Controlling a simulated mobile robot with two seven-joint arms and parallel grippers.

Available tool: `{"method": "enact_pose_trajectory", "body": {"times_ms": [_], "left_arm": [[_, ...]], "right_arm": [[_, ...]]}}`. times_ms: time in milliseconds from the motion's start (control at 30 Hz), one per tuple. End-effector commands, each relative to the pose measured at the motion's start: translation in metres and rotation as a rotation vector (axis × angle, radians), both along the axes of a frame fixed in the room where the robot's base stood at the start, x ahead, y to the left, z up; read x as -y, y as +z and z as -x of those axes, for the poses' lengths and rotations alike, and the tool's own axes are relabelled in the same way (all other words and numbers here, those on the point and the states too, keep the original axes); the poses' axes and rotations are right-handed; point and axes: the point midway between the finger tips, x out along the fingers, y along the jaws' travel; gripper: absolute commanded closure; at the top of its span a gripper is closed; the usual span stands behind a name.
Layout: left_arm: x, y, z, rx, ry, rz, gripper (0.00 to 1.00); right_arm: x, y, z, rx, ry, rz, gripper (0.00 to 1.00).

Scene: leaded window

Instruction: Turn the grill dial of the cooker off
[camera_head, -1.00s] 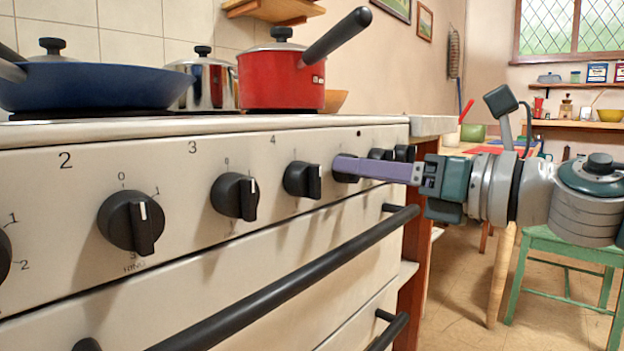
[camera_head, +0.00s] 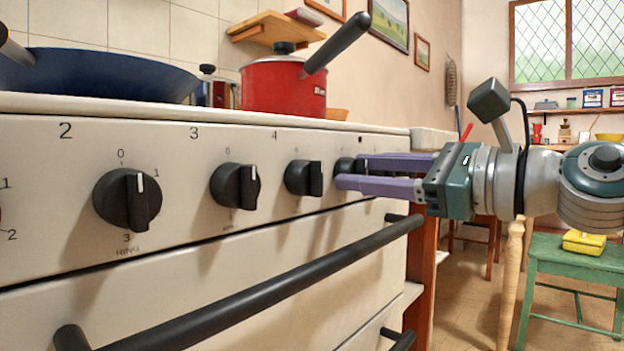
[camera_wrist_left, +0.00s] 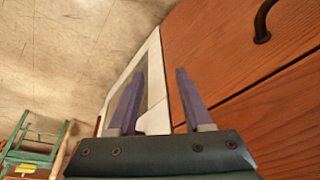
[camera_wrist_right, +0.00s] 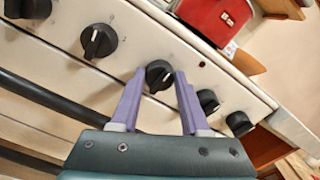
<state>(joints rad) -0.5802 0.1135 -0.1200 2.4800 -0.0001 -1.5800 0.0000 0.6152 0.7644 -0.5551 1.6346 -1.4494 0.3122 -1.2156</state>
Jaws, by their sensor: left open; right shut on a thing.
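The cooker (camera_head: 60,230) has a cream front panel with a row of black dials. My right gripper (camera_head: 352,171) is shut on one black dial (camera_wrist_right: 158,74), right of the dial under the 4. In the right wrist view one finger of this gripper (camera_wrist_right: 160,85) is on each side of the dial. I cannot read a grill label by it, and its pointer mark is not clear. My left gripper (camera_wrist_left: 157,85) is open and empty, in front of brown wood and a pale-framed panel.
Other dials, such as the near one (camera_head: 128,199), line the panel. A black handle bar (camera_head: 270,290) runs below it. A red pan (camera_head: 284,88) and a blue pan (camera_head: 100,75) stand on top. A green stool (camera_head: 575,258) is at the right.

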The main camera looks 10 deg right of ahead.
Motion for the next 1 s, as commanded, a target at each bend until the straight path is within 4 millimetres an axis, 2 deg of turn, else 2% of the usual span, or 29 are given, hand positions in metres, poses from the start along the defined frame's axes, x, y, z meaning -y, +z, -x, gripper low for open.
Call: {"method": "enact_pose_trajectory", "body": {"times_ms": [633, 667, 900, 1000], "left_arm": [[-0.0026, -0.0033, 0.0000, 0.001, -0.007, -0.011, 0.50], [-0.0026, -0.0033, 0.0001, 0.000, -0.007, -0.010, 0.50], [-0.0025, -0.0033, 0.0000, 0.000, -0.006, -0.009, 0.50], [-0.0021, -0.0033, -0.0001, 0.000, -0.006, -0.008, 0.50]], "right_arm": [[0.0000, -0.0006, 0.0001, 0.032, 0.000, 0.045, 1.00], [0.0001, -0.0007, 0.0001, 0.032, 0.000, 0.045, 0.53], [0.0001, -0.0005, 0.0000, 0.032, 0.000, 0.043, 0.26], [0.0001, -0.0004, 0.0001, 0.032, 0.000, 0.043, 0.24]]}}
